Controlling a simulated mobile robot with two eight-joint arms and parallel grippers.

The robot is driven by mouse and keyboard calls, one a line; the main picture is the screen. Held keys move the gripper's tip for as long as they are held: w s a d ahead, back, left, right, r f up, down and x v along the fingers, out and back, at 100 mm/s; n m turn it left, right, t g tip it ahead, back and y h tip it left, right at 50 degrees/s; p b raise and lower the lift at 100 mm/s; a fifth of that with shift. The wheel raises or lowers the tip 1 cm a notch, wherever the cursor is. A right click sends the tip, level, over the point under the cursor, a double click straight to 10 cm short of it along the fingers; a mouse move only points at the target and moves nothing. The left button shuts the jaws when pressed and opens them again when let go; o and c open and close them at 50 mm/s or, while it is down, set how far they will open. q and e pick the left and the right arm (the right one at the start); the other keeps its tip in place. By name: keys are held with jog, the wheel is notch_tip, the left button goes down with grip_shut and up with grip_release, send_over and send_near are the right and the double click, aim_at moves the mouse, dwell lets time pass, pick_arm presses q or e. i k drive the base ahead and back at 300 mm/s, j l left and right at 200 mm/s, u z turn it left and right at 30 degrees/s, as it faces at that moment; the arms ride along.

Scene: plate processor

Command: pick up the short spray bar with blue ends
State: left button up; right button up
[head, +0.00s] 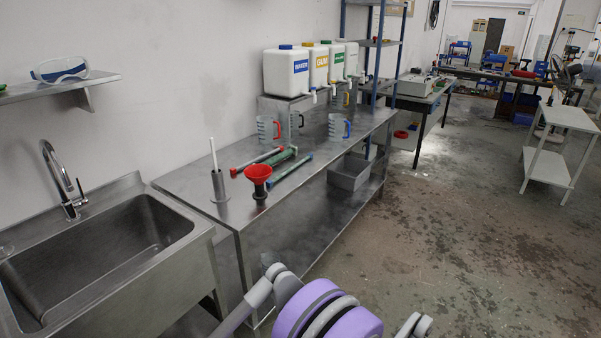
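The spray bar with blue ends (291,170) lies on the steel workbench (212,178), nearest the bench's front edge among the bars there. It is a thin dark bar with a blue tip at each end. A bar with red ends (257,161) and a green bar (284,158) lie behind it, roughly parallel. Neither of my grippers is clearly in view. Only purple and grey parts of my own body show at the bottom of the head view.
A red funnel (258,173) stands beside the bars' near end, with a metal holder (219,186) to its left. Measuring jugs (340,127) and labelled canisters (287,72) stand farther back. A sink (95,255) is at left. Open floor (450,240) lies right.

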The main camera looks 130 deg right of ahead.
aim_at(269, 183)
jog(key=z, duration=3.6)
jog(key=i+l+z, duration=0.5)
jog(key=i+l, duration=0.6)
jog(key=u, duration=1.6)
jog(key=l+z, duration=0.15)
jog(key=z, duration=0.35)
jog(key=i+l+z, duration=0.3)
jog(key=l, duration=0.2)
jog(key=i+l+z, duration=0.35)
jog(key=i+l, duration=0.05)
jog(key=i, duration=0.1)
